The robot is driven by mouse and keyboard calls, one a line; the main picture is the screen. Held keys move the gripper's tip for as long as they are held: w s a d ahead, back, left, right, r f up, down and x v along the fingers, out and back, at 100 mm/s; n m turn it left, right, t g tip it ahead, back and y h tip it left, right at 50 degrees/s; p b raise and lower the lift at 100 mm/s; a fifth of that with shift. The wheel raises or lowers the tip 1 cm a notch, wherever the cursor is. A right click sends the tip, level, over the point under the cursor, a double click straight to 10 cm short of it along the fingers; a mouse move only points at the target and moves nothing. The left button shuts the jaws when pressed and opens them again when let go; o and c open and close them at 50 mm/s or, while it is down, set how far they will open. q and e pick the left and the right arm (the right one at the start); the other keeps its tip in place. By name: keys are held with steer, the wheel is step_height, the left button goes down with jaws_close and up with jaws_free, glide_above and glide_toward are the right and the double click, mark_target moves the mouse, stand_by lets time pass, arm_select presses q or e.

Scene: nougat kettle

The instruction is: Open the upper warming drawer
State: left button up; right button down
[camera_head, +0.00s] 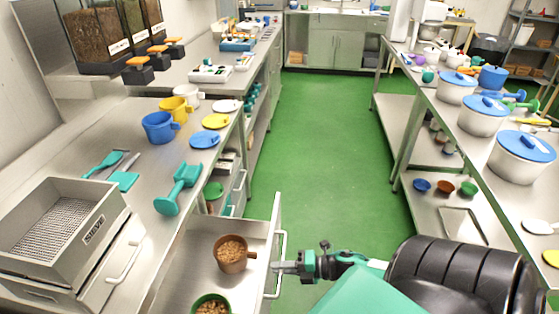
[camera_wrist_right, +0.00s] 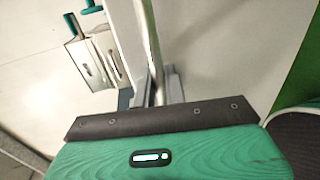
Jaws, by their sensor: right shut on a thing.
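The upper warming drawer (camera_head: 190,262) stands pulled out from the left counter, with its inside showing. Its front panel (camera_head: 274,225) carries an upright bar handle (camera_head: 283,245). My right gripper (camera_head: 280,267) is shut on this handle, reaching in from the right. In the right wrist view the handle bar (camera_wrist_right: 150,40) runs down between the fingers (camera_wrist_right: 157,88). A brown cup (camera_head: 233,262) of nuts stands in the drawer near the front. A green bowl (camera_head: 211,303) of nuts is cut off by the bottom edge. My left gripper is not in view.
A sieve box (camera_head: 95,235) sits on the left counter beside a teal scoop (camera_head: 178,190), yellow and blue jugs (camera_head: 158,127) and lids. The green floor aisle (camera_head: 330,150) is clear. White pots with blue lids (camera_head: 525,150) line the right table.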

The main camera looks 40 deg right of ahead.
steer(key=shift+d, duration=0.1)
steer(key=c, duration=1.8)
jaws_free()
steer(key=shift+c, duration=0.2)
arm_select(q)
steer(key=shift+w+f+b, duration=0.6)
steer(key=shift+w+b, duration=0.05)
steer(key=shift+b, duration=0.25)
arm_select(e)
steer(key=v, duration=1.3)
steer(key=shift+s+d, duration=0.2)
steer(key=shift+s, duration=0.1)
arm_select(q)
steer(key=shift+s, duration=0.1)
